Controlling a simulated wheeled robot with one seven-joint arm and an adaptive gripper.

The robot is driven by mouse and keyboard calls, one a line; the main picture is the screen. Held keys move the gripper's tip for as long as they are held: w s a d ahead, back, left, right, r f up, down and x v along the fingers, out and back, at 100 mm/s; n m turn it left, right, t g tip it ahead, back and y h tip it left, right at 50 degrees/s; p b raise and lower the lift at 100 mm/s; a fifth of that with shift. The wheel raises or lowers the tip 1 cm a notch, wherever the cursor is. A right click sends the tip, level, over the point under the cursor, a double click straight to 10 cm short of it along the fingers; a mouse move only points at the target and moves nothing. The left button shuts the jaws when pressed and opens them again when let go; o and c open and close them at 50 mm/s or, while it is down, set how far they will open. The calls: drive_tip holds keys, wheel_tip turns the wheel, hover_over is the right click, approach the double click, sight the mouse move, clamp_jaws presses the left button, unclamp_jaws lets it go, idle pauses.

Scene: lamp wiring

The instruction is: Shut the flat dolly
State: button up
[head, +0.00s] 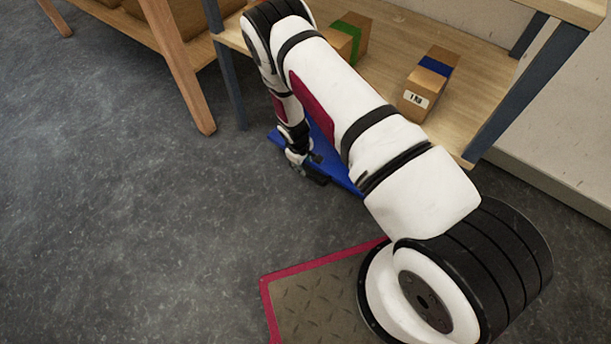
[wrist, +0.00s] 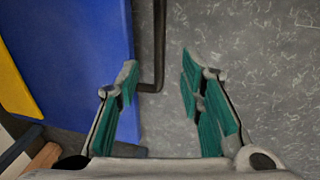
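The flat dolly is a blue flat panel (head: 342,172) low by the floor, partly under the wooden shelf and largely hidden by my arm. In the wrist view its blue surface (wrist: 80,60) fills the left side. A dark bent bar (wrist: 158,45) comes down beside the blue edge and turns left towards it; it looks like a handle. My gripper (wrist: 158,75) is open, with green-padded fingers on either side of the bar's bend as seen from the wrist. I cannot tell whether the fingertips are level with the bar. The head view shows my gripper (head: 312,172) low at the dolly's front edge.
A wooden shelf (head: 390,60) with blue-grey legs stands over the dolly, holding a box with green tape (head: 347,38) and one with blue tape (head: 428,80). A wooden leg (head: 180,70) stands to the left. A red-edged mat (head: 320,300) lies in front. Floor at left is clear.

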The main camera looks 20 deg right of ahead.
sight(307, 175)
drive_tip(key=f+b, duration=0.1)
drive_tip(key=f, duration=0.2)
drive_tip(key=d+f+b, duration=0.1)
drive_tip(key=f, duration=0.2)
drive_tip(key=w+f+b, duration=0.1)
drive_tip(key=f, duration=0.2)
drive_tip(key=shift+d+f+b, duration=0.1)
drive_tip(key=shift+d+b, duration=0.2)
drive_tip(key=shift+b, duration=0.05)
clamp_jaws()
